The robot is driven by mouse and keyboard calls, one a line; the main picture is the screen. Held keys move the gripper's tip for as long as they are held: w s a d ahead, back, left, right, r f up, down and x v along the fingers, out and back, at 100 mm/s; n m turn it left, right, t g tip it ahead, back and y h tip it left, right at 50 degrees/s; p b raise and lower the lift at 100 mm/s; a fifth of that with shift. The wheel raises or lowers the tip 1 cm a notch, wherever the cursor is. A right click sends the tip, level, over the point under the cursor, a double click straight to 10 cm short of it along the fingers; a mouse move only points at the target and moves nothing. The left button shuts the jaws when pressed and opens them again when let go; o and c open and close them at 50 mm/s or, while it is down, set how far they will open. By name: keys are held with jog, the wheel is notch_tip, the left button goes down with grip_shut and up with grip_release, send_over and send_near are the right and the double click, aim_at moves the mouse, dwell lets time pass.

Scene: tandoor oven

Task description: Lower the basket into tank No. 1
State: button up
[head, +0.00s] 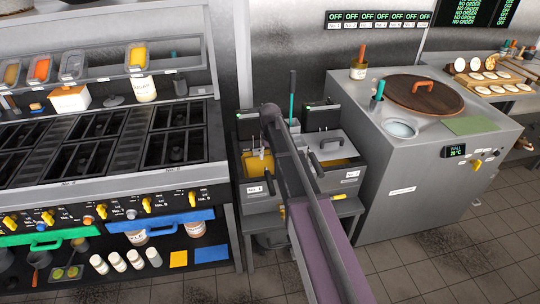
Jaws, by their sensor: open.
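The fryer stands between the stove and the tandoor, with two tanks side by side. The left tank (256,193) has yellow oil (258,164) showing, and a small pale upright piece stands at the oil. Number plates are on the tank fronts, too small to read surely. My arm crosses in front of the fryer, between the tanks, and covers part of both. I cannot make out a basket clearly. My gripper cannot be made out in this view.
The stove (109,183) with yellow knobs is at left, its shelf of containers above. The grey tandoor (425,185) with a wooden lid (424,93) is at right. A teal-handled tool (292,98) stands behind the fryer. The tiled floor (455,255) is clear at lower right.

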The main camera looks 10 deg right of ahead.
notch_tip(320, 180, up, 16)
jog(key=w+p, duration=0.3)
jog(key=p, duration=1.1)
jog(key=shift+f+p, duration=0.25)
jog(key=shift+p, duration=0.15)
jog(key=s+f+b, duration=0.4)
jog(key=s, duration=1)
jog(key=s+f+b, duration=0.3)
jog(key=s, duration=1.2)
jog(key=shift+s+a+f+b, duration=0.2)
jog(key=shift+s+f+b, duration=0.1)
jog(key=shift+f+b, duration=0.05)
